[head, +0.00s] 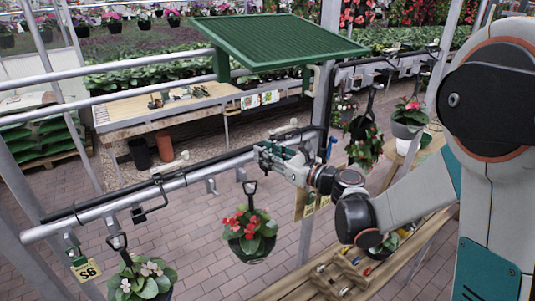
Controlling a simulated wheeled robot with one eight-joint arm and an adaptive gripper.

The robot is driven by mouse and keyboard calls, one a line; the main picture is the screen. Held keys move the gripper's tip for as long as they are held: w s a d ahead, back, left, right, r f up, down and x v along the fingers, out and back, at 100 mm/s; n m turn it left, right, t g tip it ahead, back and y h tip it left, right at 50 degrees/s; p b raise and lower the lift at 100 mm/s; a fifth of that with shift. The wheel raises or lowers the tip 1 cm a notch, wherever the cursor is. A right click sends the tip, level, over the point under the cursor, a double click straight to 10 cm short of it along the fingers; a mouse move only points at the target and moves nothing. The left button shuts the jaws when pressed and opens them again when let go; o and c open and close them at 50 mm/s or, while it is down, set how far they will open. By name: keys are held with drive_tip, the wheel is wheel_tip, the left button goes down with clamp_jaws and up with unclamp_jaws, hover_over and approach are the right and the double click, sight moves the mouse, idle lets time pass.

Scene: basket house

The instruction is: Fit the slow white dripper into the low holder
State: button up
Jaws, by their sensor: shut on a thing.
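My gripper (262,156) is at the long grey rail (196,172), right of the middle of its near stretch, above a hanging pot with red flowers (250,228). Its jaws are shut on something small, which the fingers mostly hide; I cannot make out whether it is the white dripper. Small grey brackets (210,185) hang under the rail. I cannot tell which fitting is the low holder.
A pot with pale flowers (142,280) hangs at lower left, near a yellow S6 tag (87,270). A wooden crate (343,272) with coloured pieces is on the bench at lower right. A green slatted panel (275,40) is above. Paved floor (195,240) shows below the rail.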

drive_tip(key=o, duration=0.8)
drive_tip(key=v, duration=1.2)
